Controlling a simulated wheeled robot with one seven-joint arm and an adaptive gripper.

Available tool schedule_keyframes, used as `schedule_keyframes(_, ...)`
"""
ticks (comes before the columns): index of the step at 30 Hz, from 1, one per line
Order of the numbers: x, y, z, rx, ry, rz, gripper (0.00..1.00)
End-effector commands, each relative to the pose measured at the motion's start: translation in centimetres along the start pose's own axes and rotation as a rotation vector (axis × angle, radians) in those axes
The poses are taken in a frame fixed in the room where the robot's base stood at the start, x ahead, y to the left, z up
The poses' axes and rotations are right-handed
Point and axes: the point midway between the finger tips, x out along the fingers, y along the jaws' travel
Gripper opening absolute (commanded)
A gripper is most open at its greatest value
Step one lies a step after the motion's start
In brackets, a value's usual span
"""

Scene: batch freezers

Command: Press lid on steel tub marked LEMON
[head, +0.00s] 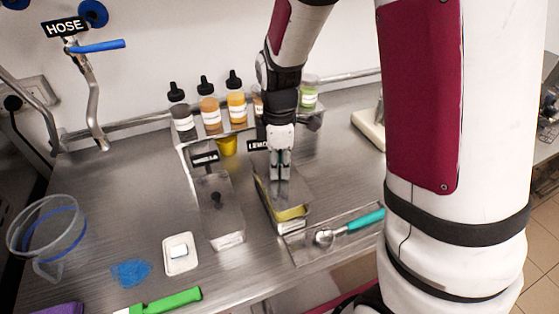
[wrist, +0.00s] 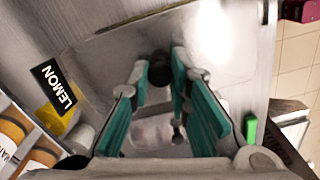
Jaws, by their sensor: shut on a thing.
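The steel tub marked LEMON (head: 291,226) stands on the counter, with yellow contents showing at its near end. Its black LEMON sign (head: 258,146) stands behind it and also shows in the wrist view (wrist: 54,84). A steel lid (head: 296,188) lies over the tub, with a yellow strip visible below its edge; whether it is seated all round I cannot tell. My gripper (head: 280,176) points down over the lid. In the wrist view its teal fingers (wrist: 160,88) are closed on the lid's black knob (wrist: 160,70). The fingers partly hide the lid.
Another steel tub with a black-knobbed lid (head: 218,217) stands close on the left. A scoop with teal handle (head: 365,221) lies on a tray to the right. Several bottles (head: 210,116) line the back shelf. A white dish (head: 180,255) and green-handled tool (head: 172,301) lie front left.

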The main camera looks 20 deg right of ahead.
Motion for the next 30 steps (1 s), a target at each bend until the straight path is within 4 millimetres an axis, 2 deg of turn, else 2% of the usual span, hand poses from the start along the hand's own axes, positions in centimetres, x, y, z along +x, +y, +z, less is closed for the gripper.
schedule_keyframes(3,1.4,0.1,0.0,0.000,-0.001,-0.002,0.00)
schedule_keyframes(12,3.6,0.1,0.0,0.000,0.000,0.000,0.00)
schedule_keyframes(19,4.3,0.0,0.0,0.000,0.000,0.000,0.00)
schedule_keyframes(30,4.4,0.0,0.0,0.000,0.000,0.000,0.00)
